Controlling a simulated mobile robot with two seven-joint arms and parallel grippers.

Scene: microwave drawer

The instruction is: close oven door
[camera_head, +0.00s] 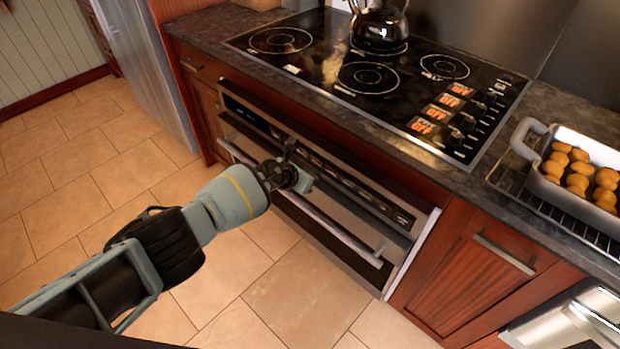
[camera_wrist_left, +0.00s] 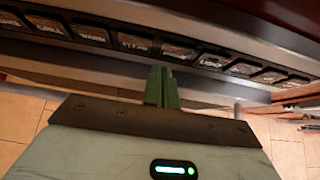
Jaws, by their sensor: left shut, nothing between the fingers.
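The oven (camera_head: 258,122) is built into the wooden cabinet below the cooktop. Its door (camera_head: 310,230) has a long metal handle (camera_head: 335,228) and looks close to upright; I cannot tell whether a small gap is left at its top. My left gripper (camera_head: 303,180) is in front of the upper part of the oven, above the handle, and hides part of it. Contact is unclear. My right gripper is not in view.
A black cooktop (camera_head: 325,75) with a kettle (camera_head: 378,22) is set in the dark counter. A baking dish (camera_head: 542,178) of round brown food stands on a rack at the right. A wooden cabinet door (camera_head: 480,270) adjoins the oven. Tiled floor (camera_head: 80,200) is clear at left.

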